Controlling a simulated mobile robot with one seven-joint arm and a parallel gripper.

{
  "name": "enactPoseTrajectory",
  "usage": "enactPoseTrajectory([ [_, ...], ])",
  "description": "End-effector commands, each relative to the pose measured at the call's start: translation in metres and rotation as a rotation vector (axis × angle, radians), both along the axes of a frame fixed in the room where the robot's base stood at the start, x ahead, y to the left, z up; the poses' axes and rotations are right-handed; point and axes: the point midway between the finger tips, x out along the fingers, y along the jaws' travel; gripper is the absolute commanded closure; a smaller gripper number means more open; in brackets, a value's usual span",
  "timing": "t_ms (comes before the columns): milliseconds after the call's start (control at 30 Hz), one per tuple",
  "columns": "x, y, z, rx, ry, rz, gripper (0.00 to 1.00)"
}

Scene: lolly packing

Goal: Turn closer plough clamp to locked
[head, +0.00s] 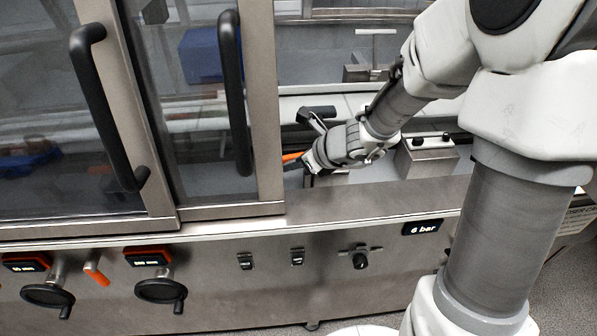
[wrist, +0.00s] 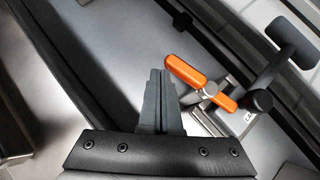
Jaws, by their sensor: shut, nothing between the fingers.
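The clamp has an orange handle (wrist: 186,72) crossing a metal pivot (wrist: 210,90), on a metal bracket beside a rail. In the head view the orange handle (head: 292,156) shows at my gripper's tip, partly hidden. My gripper (wrist: 160,75) is shut and empty, its dark fingers together just left of the handle's upper left end. I cannot tell whether the fingers touch the handle. In the head view my gripper (head: 308,164) reaches over the machine bed, right of the glass doors. The locked mark is not readable.
A black T-shaped bar (wrist: 290,40) stands close right of the clamp; it shows in the head view (head: 316,113). The door's black handle (head: 235,95) and frame stand left of my gripper. Handwheels (head: 160,291) and switches line the front panel. The grey bed (wrist: 110,60) left of the fingers is clear.

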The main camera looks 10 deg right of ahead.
Motion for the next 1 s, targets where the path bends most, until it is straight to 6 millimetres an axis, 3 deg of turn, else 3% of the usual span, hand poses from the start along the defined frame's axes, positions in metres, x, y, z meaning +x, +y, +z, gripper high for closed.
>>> enactPoseTrajectory([
  [1000, 0.0097, 0.0082, -0.0001, -0.001, 0.001, 0.003, 1.0],
])
